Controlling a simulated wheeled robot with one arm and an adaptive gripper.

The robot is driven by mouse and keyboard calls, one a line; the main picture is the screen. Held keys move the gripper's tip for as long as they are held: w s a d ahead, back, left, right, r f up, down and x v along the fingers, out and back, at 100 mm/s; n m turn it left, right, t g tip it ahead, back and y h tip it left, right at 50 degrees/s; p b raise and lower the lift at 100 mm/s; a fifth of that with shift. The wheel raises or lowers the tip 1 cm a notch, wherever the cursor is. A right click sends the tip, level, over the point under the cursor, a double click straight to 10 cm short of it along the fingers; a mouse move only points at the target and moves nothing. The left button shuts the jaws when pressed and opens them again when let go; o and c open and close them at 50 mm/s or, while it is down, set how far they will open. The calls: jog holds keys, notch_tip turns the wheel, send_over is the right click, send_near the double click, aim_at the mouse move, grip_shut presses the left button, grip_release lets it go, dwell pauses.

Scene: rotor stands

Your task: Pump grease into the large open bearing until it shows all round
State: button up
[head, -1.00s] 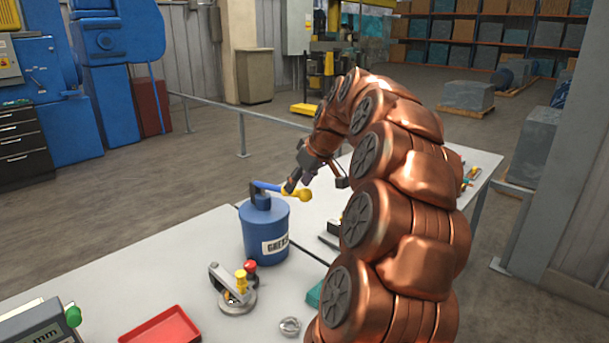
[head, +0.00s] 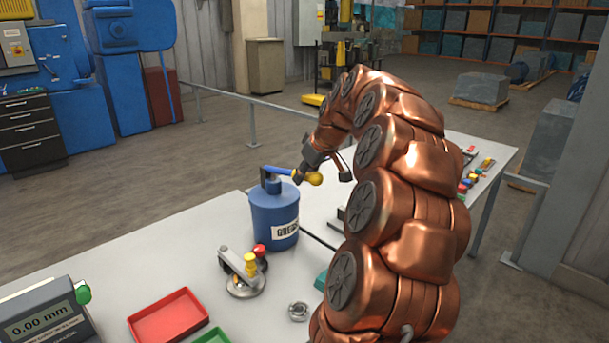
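A blue grease can (head: 273,218) labelled "GREASE" stands upright on the white bench. A blue lever (head: 277,170) on its top ends in a yellow knob (head: 315,179). My gripper (head: 306,174) is at the knob end of the lever, a dark finger overlapping it. Whether the fingers grip the lever is unclear. A dark hose (head: 318,240) runs from the can behind my arm. A small silver ring (head: 298,311) lies on the bench at the front. I cannot tell whether it is a bearing. No large open bearing is clearly visible; my arm hides part of the bench.
A metal fixture with yellow and red knobs (head: 242,284) stands left of the ring. A red tray (head: 168,318), a green tray (head: 212,337) and a gauge reading 0.00 mm (head: 44,318) are at front left. Small coloured items (head: 471,180) lie at the far right end.

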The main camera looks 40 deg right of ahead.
jog(key=shift+c, duration=1.1)
jog(key=shift+f, duration=0.15)
